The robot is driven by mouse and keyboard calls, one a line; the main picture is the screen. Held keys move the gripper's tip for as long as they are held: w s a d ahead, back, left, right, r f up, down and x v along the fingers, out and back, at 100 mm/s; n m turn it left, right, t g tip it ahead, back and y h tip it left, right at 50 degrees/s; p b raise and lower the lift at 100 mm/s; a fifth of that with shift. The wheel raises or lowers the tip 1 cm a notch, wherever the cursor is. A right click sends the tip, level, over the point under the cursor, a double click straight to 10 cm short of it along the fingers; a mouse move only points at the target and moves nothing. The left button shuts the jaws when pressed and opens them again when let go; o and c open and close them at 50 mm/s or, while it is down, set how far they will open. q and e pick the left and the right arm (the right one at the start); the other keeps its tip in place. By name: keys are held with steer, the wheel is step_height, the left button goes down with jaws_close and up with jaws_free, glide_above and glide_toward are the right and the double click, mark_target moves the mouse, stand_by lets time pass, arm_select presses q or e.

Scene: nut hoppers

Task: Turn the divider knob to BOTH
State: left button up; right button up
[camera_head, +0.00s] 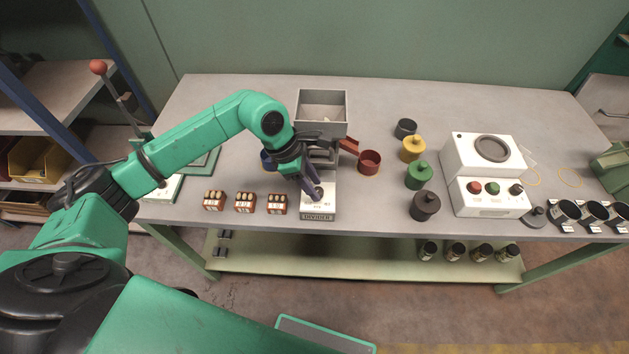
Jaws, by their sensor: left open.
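The divider (318,216) stands at the front middle of the table, a grey and white unit with a hopper (321,110) on top at the back. Its label shows on the front edge. My left gripper (314,194) reaches down over the divider's white front panel, with its jaws open at the knob. The knob is mostly hidden by the fingers, so its setting cannot be read. I cannot tell whether the fingers touch it. A blue cup (267,161) is partly behind my left arm, and a red cup (369,161) stands right of the divider. My right gripper is not in view.
Several small boxes of nuts (245,202) stand left of the divider. Yellow (412,150), green (418,176) and dark (425,206) lidded pots stand to the right. A white machine with buttons (487,197) is farther right.

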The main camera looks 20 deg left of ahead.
arm_select(q)
steer(key=shift+s+d+f, duration=0.1)
steer(key=shift+d+f, duration=0.05)
steer(key=shift+f, duration=0.25)
steer(key=shift+c, duration=0.3)
jaws_close()
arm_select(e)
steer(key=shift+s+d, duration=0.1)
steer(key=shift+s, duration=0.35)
